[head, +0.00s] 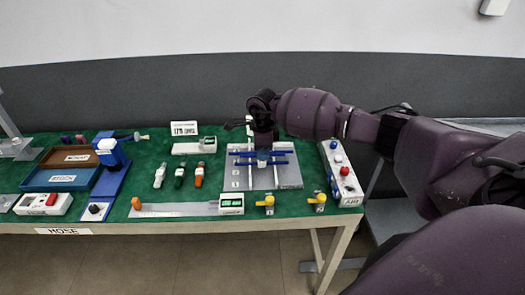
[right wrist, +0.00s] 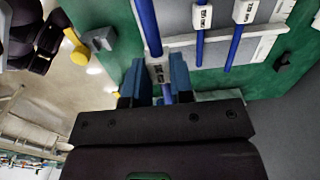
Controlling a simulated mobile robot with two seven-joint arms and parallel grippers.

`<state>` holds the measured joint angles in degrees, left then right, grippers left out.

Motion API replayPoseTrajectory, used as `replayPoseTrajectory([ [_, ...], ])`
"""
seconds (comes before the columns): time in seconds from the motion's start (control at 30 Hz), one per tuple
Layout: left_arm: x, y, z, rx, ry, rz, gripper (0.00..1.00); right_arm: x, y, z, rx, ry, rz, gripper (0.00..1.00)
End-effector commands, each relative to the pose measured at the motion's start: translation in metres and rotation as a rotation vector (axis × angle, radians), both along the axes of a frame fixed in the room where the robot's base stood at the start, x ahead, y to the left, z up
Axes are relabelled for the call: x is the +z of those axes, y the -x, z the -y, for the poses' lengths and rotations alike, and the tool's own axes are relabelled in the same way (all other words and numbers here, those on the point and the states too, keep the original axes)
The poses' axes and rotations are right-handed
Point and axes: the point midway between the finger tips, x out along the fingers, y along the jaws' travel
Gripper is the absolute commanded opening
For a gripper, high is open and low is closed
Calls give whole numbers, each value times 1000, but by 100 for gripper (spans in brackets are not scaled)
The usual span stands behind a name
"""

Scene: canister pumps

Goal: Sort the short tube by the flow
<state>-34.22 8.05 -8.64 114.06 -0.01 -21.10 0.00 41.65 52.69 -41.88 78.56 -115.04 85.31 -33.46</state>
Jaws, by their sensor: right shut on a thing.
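My right gripper (head: 263,153) is over the grey plate (head: 293,178) on the green mat. In the right wrist view its two blue fingers (right wrist: 157,88) are shut on a blue tube (right wrist: 149,24) with a white label between them. Two more blue tubes (right wrist: 201,48) (right wrist: 236,45) with white labels lie beside it on the plate. The lower end of the held tube is partly hidden by the gripper, so I cannot tell its length or whether it is lifted. A brown tray (head: 55,157) and a blue tray (head: 35,179) stand at the left. My left gripper is not in view.
A blue pump stand (head: 109,180) stands right of the trays. A metal strip with a green display (head: 231,203) and yellow valves (head: 268,203) line the front. A white box with coloured knobs (head: 345,183) stands at right.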

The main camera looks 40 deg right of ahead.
Motion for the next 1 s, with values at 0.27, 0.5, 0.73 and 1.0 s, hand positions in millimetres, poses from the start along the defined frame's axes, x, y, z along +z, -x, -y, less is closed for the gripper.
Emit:
replayPoseTrajectory([
  [0.27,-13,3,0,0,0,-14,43,-16,0,0,0,0,-2,0],
  [0.5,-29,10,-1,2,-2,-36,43,-36,0,1,-1,1,-3,0],
  [0.73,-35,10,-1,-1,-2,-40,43,-54,1,1,-1,1,-4,0],
  [1.0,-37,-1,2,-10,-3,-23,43,-74,0,0,-1,0,-2,0],
])
